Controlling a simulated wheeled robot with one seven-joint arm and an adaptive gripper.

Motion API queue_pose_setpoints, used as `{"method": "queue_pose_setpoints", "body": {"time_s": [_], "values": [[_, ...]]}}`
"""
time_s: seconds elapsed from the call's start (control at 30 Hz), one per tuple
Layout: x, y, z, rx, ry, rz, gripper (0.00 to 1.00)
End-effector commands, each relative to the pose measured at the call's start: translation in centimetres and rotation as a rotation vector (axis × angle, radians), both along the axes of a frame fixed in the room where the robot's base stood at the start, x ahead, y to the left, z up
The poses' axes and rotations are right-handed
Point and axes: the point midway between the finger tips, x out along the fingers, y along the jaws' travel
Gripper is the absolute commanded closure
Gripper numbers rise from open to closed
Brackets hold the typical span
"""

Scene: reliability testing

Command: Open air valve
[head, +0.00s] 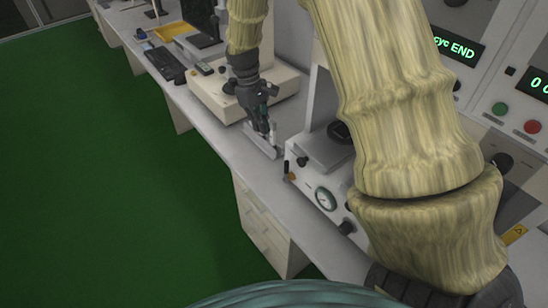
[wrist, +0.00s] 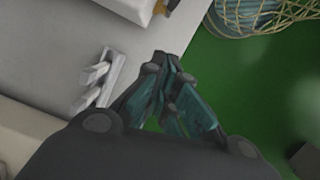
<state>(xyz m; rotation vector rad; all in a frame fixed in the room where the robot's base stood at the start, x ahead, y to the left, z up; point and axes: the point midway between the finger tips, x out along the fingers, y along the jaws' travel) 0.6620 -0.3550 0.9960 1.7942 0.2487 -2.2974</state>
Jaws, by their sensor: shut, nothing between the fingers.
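The likely air valve, a small brass fitting (head: 291,177) with a dark upright lever (head: 286,167), sits on the front left of a white machine (head: 310,188) in the head view. In the wrist view a bit of brass (wrist: 172,5) shows at the top edge. My gripper (head: 272,138) is above the bench edge, left of and behind the fitting, apart from it. In the wrist view my gripper (wrist: 167,62) points toward the machine's corner, its fingers together with nothing between them. Whether the valve is open or shut is too small to tell.
A small metal fixture (wrist: 97,80) stands on the bench beside my gripper. The machine carries a round gauge (head: 325,198) and black knobs (head: 347,227). A beige box (head: 205,95) and a keyboard (head: 164,64) are farther back. Green floor (head: 110,190) is clear at left.

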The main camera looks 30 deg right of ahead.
Motion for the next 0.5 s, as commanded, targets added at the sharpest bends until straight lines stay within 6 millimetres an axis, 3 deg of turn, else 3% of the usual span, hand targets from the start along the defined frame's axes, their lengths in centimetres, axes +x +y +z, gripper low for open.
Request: {"method": "queue_pose_setpoints", "body": {"time_s": [0.3, 0.5], "values": [[-0.1, -0.1, -0.1, 0.000, 0.001, -0.001, 1.00], [-0.4, -0.1, -1.4, 0.000, 0.003, 0.000, 1.00]]}}
